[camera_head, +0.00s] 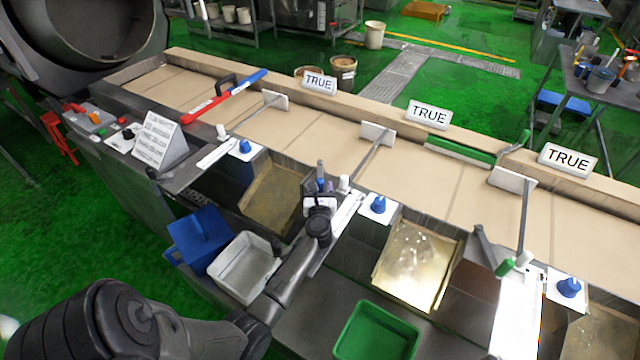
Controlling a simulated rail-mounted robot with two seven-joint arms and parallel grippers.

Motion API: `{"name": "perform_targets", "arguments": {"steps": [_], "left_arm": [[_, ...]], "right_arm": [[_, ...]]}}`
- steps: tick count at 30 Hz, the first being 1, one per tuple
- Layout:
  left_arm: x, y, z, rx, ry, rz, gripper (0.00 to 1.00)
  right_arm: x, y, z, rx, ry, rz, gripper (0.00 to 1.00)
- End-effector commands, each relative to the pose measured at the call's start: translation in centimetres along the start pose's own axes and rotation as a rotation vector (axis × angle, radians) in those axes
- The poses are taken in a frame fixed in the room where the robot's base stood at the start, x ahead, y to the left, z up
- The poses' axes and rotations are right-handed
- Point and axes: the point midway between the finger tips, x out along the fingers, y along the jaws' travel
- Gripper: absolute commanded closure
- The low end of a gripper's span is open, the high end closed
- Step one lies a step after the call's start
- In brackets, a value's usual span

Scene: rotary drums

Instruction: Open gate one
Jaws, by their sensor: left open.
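Three gate arms with pale end plates lie over the tan conveyor belt (300,138): a left gate (275,99), a middle gate (377,132) and a right gate (512,180). Each reaches from the near edge across the belt. A white knob (221,130) stands at the left gate's near end, another white knob (344,182) at the middle gate's, and a green handle (505,268) near the right gate's. My left gripper (320,188) is open, just left of the middle white knob and apparently apart from it. Which gate is numbered one is not readable. My right gripper is not in view.
Blue knobs, such as one (378,204), stand on the near ledge. Metal chutes (415,255) drop below it. A white bin (245,268), blue bin (201,238) and green bin (376,332) sit in front. TRUE signs (428,115) line the far rail.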

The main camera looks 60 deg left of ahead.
Motion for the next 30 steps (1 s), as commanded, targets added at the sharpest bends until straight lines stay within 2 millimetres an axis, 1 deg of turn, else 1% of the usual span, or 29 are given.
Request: {"name": "perform_targets", "arguments": {"steps": [1,3,7,19,30], "left_arm": [[0.6,0.0,-0.1,0.001,0.0,-0.001,0.46],[1.2,0.0,0.0,0.0,-0.001,-0.001,0.46],[1.9,0.0,0.0,0.001,0.0,0.0,0.46],[2.2,0.0,0.0,0.001,0.0,0.0,0.47],[2.2,0.0,0.0,0.001,0.0,0.0,0.83]], "right_arm": [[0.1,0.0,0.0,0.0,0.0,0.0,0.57],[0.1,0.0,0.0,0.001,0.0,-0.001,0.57],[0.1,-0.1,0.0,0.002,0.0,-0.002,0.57],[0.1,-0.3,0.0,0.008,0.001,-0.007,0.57],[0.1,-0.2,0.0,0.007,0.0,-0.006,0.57]]}}
